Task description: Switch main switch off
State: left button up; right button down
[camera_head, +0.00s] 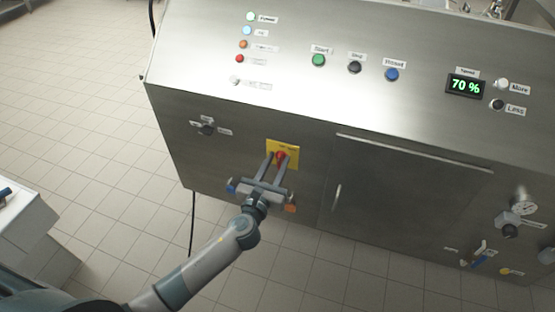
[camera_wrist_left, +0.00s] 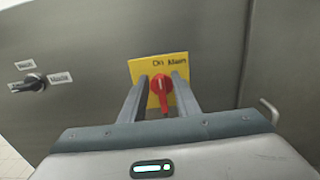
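The main switch is a red rotary handle (camera_head: 281,156) on a yellow plate (camera_head: 294,148) on the front of the steel machine. In the left wrist view the red handle (camera_wrist_left: 162,91) points roughly up and down on the yellow plate (camera_wrist_left: 157,67), which has small dark lettering along its top. My left gripper (camera_head: 280,158) is at the switch, with its fingers apart, one on each side of the handle. In the left wrist view the fingers (camera_wrist_left: 161,80) flank the handle; I cannot tell whether they touch it. My right gripper is not in view.
A black selector knob (camera_head: 207,129) sits left of the switch. A cabinet door with a handle (camera_head: 336,197) is to the right. Above are indicator lights, push buttons (camera_head: 319,60) and a display (camera_head: 466,86) reading 70 %. Tiled floor lies open at left.

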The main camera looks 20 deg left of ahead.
pick_arm(q)
jog(key=shift+w, duration=0.35)
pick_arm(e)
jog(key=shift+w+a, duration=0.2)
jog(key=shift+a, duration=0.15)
pick_arm(q)
grip_shut()
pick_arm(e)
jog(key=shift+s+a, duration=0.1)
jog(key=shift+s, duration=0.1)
